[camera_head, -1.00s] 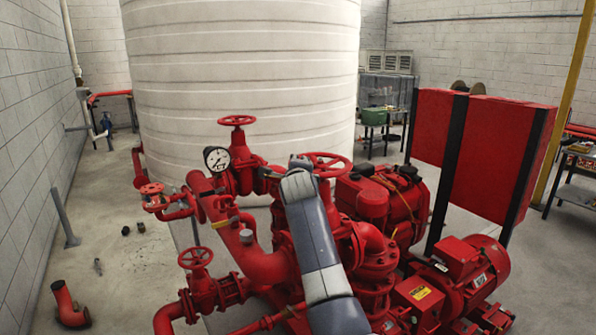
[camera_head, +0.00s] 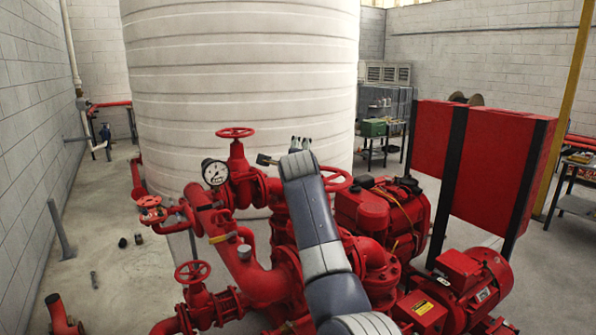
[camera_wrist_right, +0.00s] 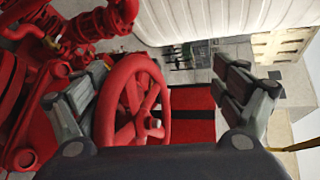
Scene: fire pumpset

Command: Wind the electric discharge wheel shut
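A red handwheel (camera_head: 339,180) sits on the red pipework, partly hidden behind my right forearm. I cannot read a label naming it. My right gripper (camera_head: 283,151) is raised just left of and above this wheel in the head view, its fingers spread and empty. In the right wrist view a red spoked handwheel (camera_wrist_right: 150,112) stands close in front of the open right gripper (camera_wrist_right: 160,75), nearer the left finger, which overlaps its rim edge. Whether they touch I cannot tell. Another handwheel (camera_head: 235,132) stands upper left of the gripper. My left gripper is not in view.
A pressure gauge (camera_head: 214,172) and two smaller handwheels, one at the left (camera_head: 150,208) and one lower (camera_head: 193,272), crowd the pipework. A red motor (camera_head: 470,280) and red panels (camera_head: 500,150) stand right. A white tank (camera_head: 240,70) rises behind. Floor at left is mostly free.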

